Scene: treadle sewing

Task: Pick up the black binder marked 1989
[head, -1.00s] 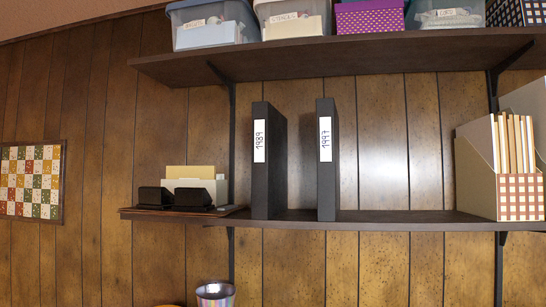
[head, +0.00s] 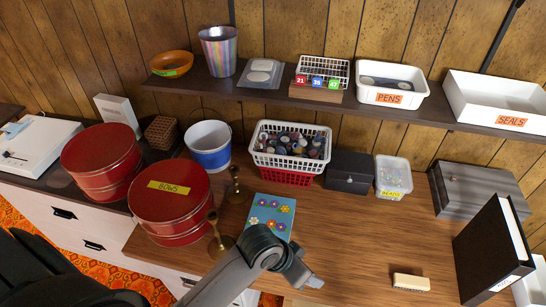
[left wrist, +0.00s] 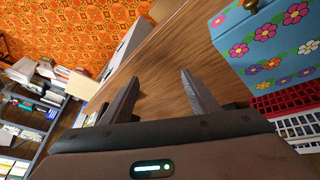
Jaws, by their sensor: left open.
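The binder marked 1989 is not in the head view now; it stood on a wall shelf in the earlier frame. Another black binder (head: 492,250) stands on the desk at the far right, with a white label on its spine that I cannot read. My left gripper (head: 303,274) is over the front of the desk, well left of that binder. In the left wrist view its two fingers (left wrist: 158,82) are apart with nothing between them. My right gripper is not in view.
A blue flowered box (head: 270,215), brass candlesticks (head: 220,238) and red tins (head: 170,205) stand near my left arm. A white basket (head: 290,147) and black box (head: 349,172) are behind. A pale block (head: 411,283) lies in front. The desk's middle right is clear.

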